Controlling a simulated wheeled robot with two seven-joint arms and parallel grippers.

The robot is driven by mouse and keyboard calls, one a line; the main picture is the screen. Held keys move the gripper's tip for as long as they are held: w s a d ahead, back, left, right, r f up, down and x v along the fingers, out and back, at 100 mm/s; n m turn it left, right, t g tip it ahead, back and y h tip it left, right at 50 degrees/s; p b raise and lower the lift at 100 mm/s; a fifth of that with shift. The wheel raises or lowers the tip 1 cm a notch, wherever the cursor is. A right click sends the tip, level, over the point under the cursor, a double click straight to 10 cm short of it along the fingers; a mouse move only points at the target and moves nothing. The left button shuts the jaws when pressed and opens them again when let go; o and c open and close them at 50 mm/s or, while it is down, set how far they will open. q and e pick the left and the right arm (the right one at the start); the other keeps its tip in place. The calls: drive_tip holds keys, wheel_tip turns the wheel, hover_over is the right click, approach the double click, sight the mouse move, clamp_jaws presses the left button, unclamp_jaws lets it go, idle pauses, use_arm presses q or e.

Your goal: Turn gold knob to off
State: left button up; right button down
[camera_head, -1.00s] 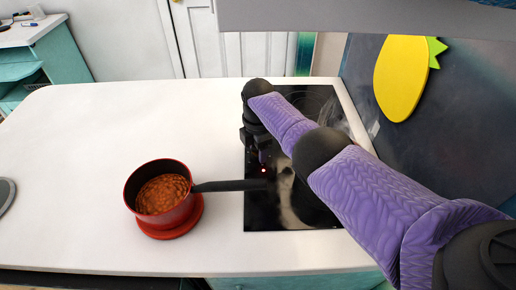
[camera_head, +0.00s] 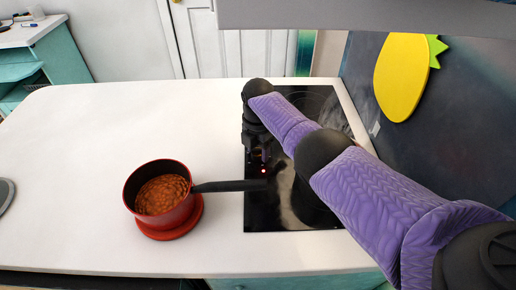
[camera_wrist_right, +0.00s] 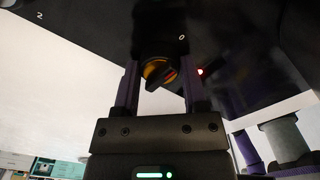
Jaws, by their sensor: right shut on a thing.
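The gold knob (camera_wrist_right: 158,71) shows in the right wrist view, on the dark cooktop panel, with a dark bar across its face. My right gripper (camera_wrist_right: 160,76) has one purple finger on each side of it and is shut on it. In the head view the right gripper (camera_head: 258,154) points down at the left edge of the black cooktop (camera_head: 285,215), and the knob is hidden there. The panel has a "0" mark and a "2" mark, and a red light (camera_wrist_right: 200,72) glows beside the knob. My left gripper is not in view.
A red pot (camera_head: 160,205) of beans stands on a red round base on the white counter (camera_head: 90,130). Its black handle reaches over the cooktop, just in front of my right gripper. A grey hood (camera_head: 370,15) hangs above. The counter left of the pot is mostly clear.

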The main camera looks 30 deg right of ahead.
sight(258, 149)
drive_tip(key=shift+r, duration=0.1)
drive_tip(key=shift+c, duration=0.7)
unclamp_jaws()
wheel_tip(258, 149, up, 9)
drive_tip(key=p, duration=0.4)
drive_tip(key=shift+r, duration=0.45)
